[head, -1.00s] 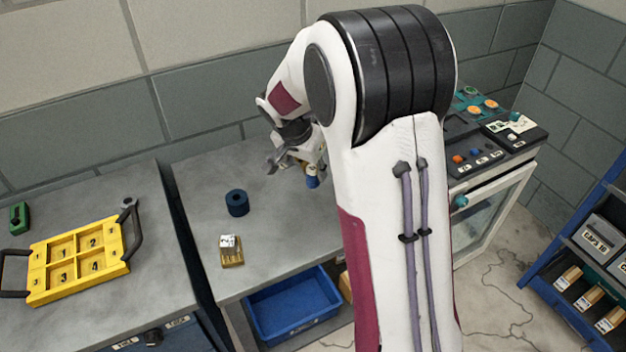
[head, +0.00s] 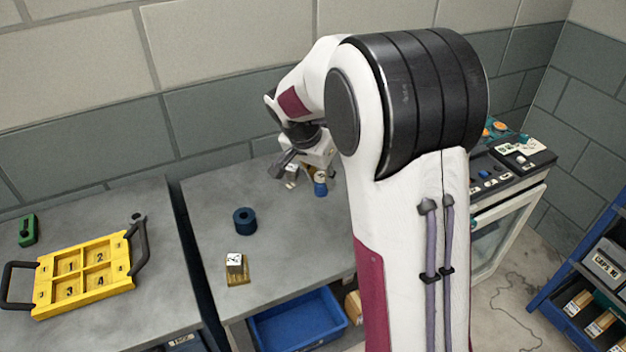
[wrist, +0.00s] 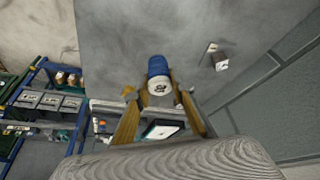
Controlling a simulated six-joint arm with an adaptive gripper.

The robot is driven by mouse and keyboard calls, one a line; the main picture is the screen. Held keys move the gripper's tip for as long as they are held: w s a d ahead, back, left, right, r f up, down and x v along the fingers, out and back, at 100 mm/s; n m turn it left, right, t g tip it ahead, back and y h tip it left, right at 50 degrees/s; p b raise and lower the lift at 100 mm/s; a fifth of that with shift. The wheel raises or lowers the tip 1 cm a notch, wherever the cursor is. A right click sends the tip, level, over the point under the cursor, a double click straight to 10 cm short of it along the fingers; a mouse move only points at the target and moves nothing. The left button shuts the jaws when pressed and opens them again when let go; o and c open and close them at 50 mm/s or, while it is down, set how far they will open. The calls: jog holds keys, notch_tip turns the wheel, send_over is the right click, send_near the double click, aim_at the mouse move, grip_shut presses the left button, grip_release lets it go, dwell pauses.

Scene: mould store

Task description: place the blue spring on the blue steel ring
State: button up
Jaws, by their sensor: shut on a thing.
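My gripper (wrist: 157,98) is shut on the blue spring (wrist: 158,66), which shows at the fingertips in the wrist view. A pale round part with a dark mark shows at its near end. In the head view the blue spring (head: 320,185) hangs below my gripper (head: 312,168), partly screened by my arm. The blue steel ring (head: 245,229) lies flat on the grey bench to the left of and nearer than the spring, apart from it. Its dark centre hole faces up and is empty.
A white cube marked 2 (head: 235,261) sits on a small brass-coloured plate (head: 238,279) in front of the ring. A yellow tray (head: 83,308) stands on the left bench (head: 165,300). A blue bin (head: 297,325) is below the bench front.

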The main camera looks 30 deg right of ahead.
jog(key=w+a+r+n+t+y, duration=0.1)
jog(key=w+a+r+n, duration=0.1)
jog(key=a, duration=0.7)
jog(key=w+a+r+n+y, duration=0.1)
jog(key=w+a+n, duration=0.3)
jog(key=a, duration=0.5)
jog(key=shift+r+n+t, duration=0.4)
jog(key=shift+r+n, duration=0.3)
jog(key=shift+r, duration=0.2)
send_near(244, 209)
jog(key=shift+w+d+f, duration=0.1)
jog(key=shift+w+d, duration=0.25)
jog(key=shift+w, duration=0.4)
jog(key=shift+f, duration=1.85)
jog(key=shift+f, duration=0.2)
